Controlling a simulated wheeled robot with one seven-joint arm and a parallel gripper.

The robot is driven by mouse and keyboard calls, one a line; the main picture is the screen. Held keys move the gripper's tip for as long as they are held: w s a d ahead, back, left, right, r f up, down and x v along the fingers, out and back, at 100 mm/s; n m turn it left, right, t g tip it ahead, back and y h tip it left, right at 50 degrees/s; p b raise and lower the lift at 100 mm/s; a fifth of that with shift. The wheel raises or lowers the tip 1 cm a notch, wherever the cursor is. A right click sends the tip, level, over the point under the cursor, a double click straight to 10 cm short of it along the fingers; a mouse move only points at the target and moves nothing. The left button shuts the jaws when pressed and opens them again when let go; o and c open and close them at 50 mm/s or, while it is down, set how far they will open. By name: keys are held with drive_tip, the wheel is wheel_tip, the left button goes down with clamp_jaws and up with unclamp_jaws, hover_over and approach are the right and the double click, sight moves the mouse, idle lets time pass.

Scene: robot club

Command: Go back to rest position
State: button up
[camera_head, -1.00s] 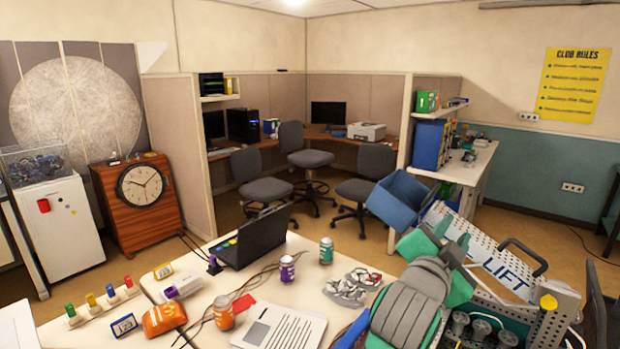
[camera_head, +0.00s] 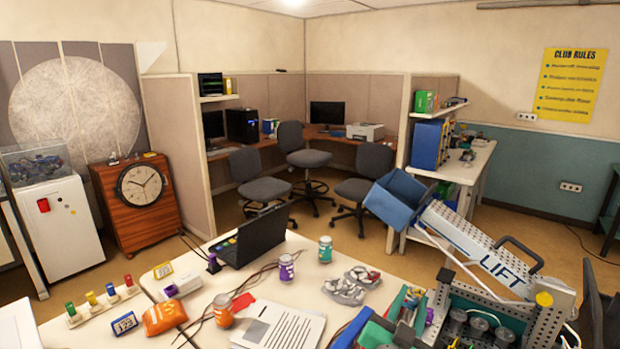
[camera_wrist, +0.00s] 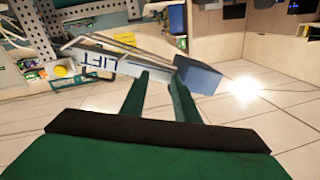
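The wrist view is tilted and looks past the fingers at the LIFT arm and the blue bin (camera_wrist: 198,77). In the head view, neither my arm nor my gripper can be made out for certain.
In the head view, the LIFT machine (camera_head: 485,250) with its blue bin (camera_head: 398,197) stands at the right. The white table (camera_head: 300,262) holds a black laptop (camera_head: 250,242), several cans, papers and cables. Office chairs and open floor lie beyond.

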drive_tip(key=s+a+f+n+y, duration=0.2)
drive_tip(key=s+a+f, duration=0.25)
drive_tip(key=f, duration=0.35)
drive_tip(key=s+a+f+n+y, duration=0.2)
drive_tip(key=s+a+f+n, duration=0.15)
drive_tip(key=s+f, duration=0.3)
drive_tip(key=s+a+f+n+y, duration=0.2)
drive_tip(key=s+a+f, duration=0.25)
drive_tip(key=f, duration=0.35)
drive_tip(key=s+a+f+y, duration=0.1)
drive_tip(key=s+a, duration=0.2)
drive_tip(key=s, duration=0.6)
drive_tip(key=s+a+f+n+y, duration=0.1)
drive_tip(key=s+a+f, duration=0.1)
drive_tip(key=s, duration=0.7)
drive_tip(key=s+a+f+y, duration=0.1)
drive_tip(key=s+a, duration=0.3)
drive_tip(key=s, duration=0.5)
drive_tip(key=shift+f+n+g, duration=0.3)
drive_tip(key=shift+f+n, duration=0.05)
